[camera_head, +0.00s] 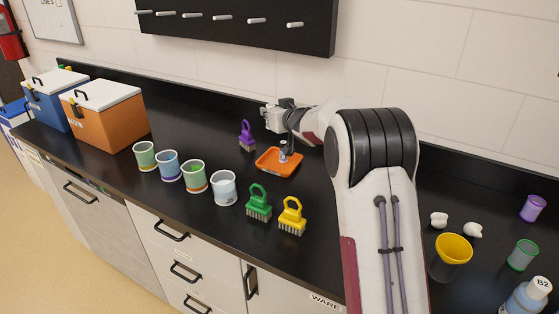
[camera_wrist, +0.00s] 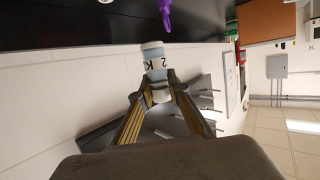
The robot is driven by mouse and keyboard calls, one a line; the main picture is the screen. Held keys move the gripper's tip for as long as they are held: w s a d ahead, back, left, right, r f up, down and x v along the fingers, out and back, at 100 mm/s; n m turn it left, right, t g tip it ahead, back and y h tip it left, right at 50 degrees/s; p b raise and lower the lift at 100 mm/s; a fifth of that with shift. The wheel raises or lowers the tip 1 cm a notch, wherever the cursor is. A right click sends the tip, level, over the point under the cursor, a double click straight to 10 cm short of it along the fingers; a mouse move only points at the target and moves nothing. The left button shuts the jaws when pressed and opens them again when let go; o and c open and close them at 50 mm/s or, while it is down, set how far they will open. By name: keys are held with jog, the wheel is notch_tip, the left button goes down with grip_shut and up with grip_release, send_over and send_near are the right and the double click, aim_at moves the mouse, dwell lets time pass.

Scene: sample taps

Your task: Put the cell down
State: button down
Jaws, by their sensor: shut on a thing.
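The cell (camera_wrist: 153,52) is a small pale blue-grey cylinder with dark lettering on its side. My gripper (camera_wrist: 156,92) is shut on one end of it in the wrist view, and the other end sticks out past the fingertips. In the head view the cell (camera_head: 283,155) appears small and upright over the orange tray (camera_head: 265,165), with my gripper (camera_head: 289,142) just above it. I cannot tell whether the cell touches the tray floor.
A purple brush (camera_head: 247,136) stands behind the tray to the left. Green (camera_head: 259,204) and yellow (camera_head: 292,217) brushes stand in front. Several cups, including a white one (camera_head: 223,188), line the left. A peg board (camera_head: 235,22) hangs above. My arm covers the counter right of the tray.

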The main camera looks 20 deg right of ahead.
jog(key=shift+n+y, duration=0.7)
jog(key=shift+y, duration=0.2)
jog(key=f, duration=0.4)
jog(key=shift+w+a+f, duration=0.2)
jog(key=shift+a+f, duration=0.1)
jog(key=shift+a, duration=0.05)
jog(key=shift+d+f, duration=0.1)
jog(key=shift+f, duration=0.2)
jog(key=shift+f, duration=3.15)
jog(key=shift+f, duration=1.9)
jog(key=shift+f, duration=0.1)
